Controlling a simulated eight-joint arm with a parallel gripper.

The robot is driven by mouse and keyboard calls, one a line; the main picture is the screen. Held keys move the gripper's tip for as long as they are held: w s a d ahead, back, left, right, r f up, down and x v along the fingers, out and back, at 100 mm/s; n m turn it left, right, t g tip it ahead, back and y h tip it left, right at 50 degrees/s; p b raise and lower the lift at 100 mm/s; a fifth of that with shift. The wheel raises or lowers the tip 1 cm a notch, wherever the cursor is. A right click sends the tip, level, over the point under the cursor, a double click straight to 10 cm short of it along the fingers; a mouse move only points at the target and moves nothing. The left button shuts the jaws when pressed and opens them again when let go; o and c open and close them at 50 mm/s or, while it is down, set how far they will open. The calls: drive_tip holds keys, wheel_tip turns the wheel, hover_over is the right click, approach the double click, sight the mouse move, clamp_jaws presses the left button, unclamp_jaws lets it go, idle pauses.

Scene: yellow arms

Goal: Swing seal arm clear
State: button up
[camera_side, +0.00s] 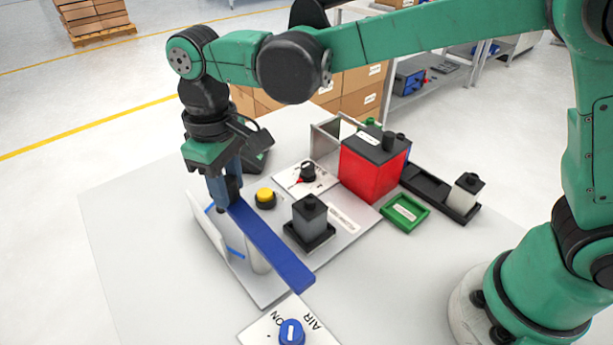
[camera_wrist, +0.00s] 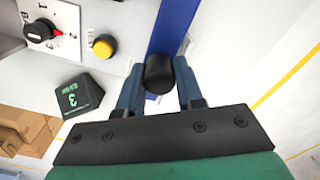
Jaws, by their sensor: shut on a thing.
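The seal arm is a long blue bar (camera_side: 272,250), reaching from below my gripper toward the front right of the white table in the side view. Its blue surface also shows in the wrist view (camera_wrist: 176,28). A black knob (camera_wrist: 159,74) stands at the bar's near end. My gripper (camera_side: 229,197) points down there, its blue fingers on both sides of the knob in the wrist view (camera_wrist: 159,85), shut on it. A white upright post (camera_side: 258,260) stands under or beside the bar; the bar partly hides it.
A grey block (camera_side: 310,215) on a black base stands right of the bar. A yellow button (camera_side: 265,197) and black dial (camera_side: 308,172) lie behind. A red box (camera_side: 372,168) and green tray (camera_side: 405,213) are further right. A blue AIR knob (camera_side: 291,333) sits in front.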

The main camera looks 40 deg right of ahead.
drive_tip(key=shift+a, duration=0.15)
drive_tip(key=o, duration=0.6)
drive_tip(key=shift+o, duration=0.2)
drive_tip(key=shift+r, duration=3.75)
drive_tip(key=shift+d, duration=0.3)
drive_tip(key=s+d+f+m+t, duration=0.2)
drive_tip(key=s+d+m+t, duration=0.1)
drive_tip(key=d, duration=0.6)
drive_tip(key=s+d+f+m+t, duration=0.3)
drive_tip(key=s+d+t, duration=0.1)
drive_tip(key=d, duration=0.6)
drive_tip(key=shift+s, duration=0.35)
